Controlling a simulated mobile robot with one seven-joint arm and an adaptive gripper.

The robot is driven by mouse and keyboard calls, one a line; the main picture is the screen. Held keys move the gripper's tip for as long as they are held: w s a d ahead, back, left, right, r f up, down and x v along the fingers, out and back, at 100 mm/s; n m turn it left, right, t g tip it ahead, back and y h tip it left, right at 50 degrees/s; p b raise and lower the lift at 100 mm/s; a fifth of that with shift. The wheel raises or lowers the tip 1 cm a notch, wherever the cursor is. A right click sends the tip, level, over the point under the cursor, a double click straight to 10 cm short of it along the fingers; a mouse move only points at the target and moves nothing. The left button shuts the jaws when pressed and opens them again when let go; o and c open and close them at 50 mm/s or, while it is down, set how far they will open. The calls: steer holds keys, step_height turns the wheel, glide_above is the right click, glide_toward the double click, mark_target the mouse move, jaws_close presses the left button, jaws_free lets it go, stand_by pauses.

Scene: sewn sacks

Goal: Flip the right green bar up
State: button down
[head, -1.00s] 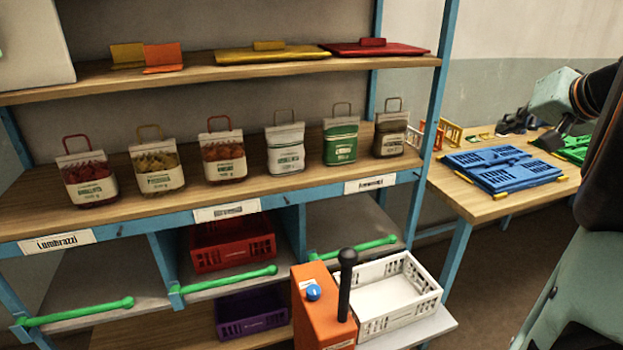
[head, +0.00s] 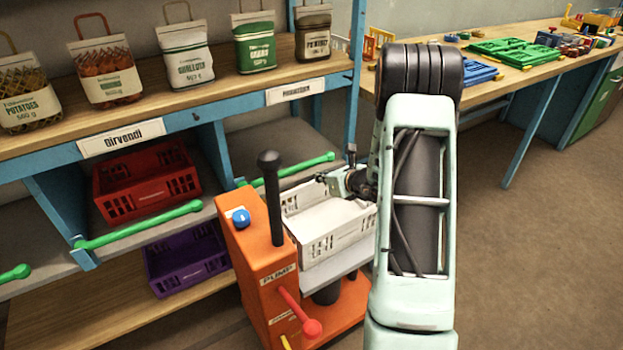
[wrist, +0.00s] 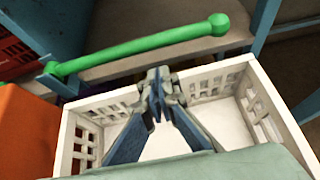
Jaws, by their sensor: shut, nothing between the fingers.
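The right green bar (head: 300,167) lies down, roughly level, along the front of the right lower shelf bay. It also shows in the wrist view (wrist: 135,43), with a round knob at its right end and a blue bracket at its left end. My gripper (wrist: 157,76) is shut and empty, over the white crate and pointing toward the bar, apart from it as far as I can tell. In the head view my gripper (head: 292,187) is small, just in front of the bar, and its fingertips are hard to make out.
The white crate (head: 340,238) sits on the orange pump unit (head: 262,275), whose black upright handle (head: 271,195) stands left of my gripper. Another green bar (head: 140,225) lies further left, near a red crate (head: 145,190). Packed bags stand on the shelf above.

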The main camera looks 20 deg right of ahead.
mark_target(289, 172)
steer(key=b+x, duration=0.1)
steer(key=x, duration=0.8)
steer(key=shift+w, duration=0.35)
steer(key=shift+r, duration=0.1)
